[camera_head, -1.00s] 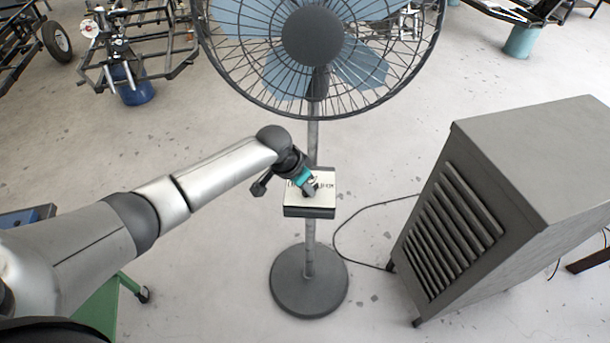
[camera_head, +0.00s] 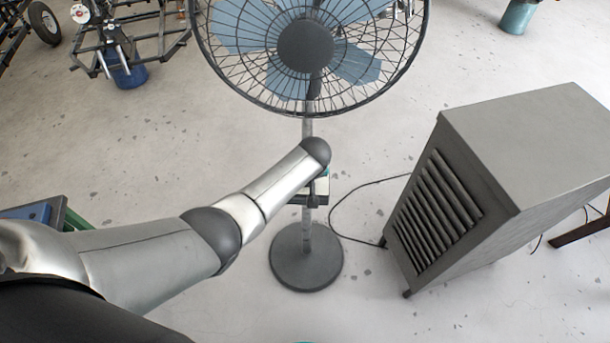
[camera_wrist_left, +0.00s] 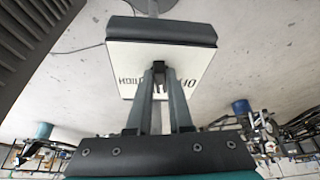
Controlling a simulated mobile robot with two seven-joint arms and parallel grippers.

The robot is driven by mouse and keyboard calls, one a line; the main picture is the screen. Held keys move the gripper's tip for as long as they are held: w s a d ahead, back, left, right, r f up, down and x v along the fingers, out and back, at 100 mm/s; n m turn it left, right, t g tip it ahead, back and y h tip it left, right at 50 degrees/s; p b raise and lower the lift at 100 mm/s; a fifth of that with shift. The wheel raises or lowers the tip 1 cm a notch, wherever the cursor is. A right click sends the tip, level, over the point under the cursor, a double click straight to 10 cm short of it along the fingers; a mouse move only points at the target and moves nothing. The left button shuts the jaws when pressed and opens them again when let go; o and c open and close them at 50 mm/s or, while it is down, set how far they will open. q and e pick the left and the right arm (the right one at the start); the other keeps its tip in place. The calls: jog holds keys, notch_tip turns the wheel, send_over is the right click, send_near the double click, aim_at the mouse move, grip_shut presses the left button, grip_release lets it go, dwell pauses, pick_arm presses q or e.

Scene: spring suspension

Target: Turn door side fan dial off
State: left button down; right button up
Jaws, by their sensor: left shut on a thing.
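The pedestal fan (camera_head: 305,45) stands upright ahead, its round cage at the top of the head view and its base (camera_head: 306,258) on the floor. Its control box (camera_head: 322,187) on the pole is mostly hidden behind my left arm there. In the left wrist view the box's white lettered panel (camera_wrist_left: 128,62) faces the camera, upside down. My left gripper (camera_wrist_left: 159,72) reaches the panel's middle with its fingers shut on the small dark dial (camera_wrist_left: 158,66). The fingers hide part of the lettering, and the dial's pointing direction cannot be told. My right gripper does not show.
A grey louvred cabinet (camera_head: 530,160) stands on the floor to the right of the fan. A black cable (camera_head: 350,187) runs from near the pole toward it. A blue bucket (camera_head: 128,75) and a metal frame are at the back left. The floor around the base is clear.

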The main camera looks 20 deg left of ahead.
pick_arm(q)
jog(key=shift+w+d+n+y+b, duration=0.1)
jog(key=shift+d+n+y+b, duration=0.2)
jog(key=shift+n, duration=0.7)
jog(key=n+g+b, duration=0.1)
jog(key=n+b, duration=0.1)
jog(key=shift+w+f+n+y, duration=0.1)
jog(key=shift+w+n+y, duration=0.05)
jog(key=shift+n+y, duration=0.2)
jog(key=n+g+y+b, duration=0.1)
jog(key=n+b, duration=0.1)
jog(key=n, duration=0.1)
jog(key=shift+w+d+b, duration=0.1)
jog(key=shift+w+b, duration=0.05)
jog(key=shift+b, duration=0.25)
jog(key=shift+w+n+g+b, duration=0.1)
jog(key=shift+n+g+b, duration=0.2)
jog(key=shift+n+b, duration=0.65)
jog(key=c, duration=0.8)
grip_release()
jog(key=shift+r, duration=0.2)
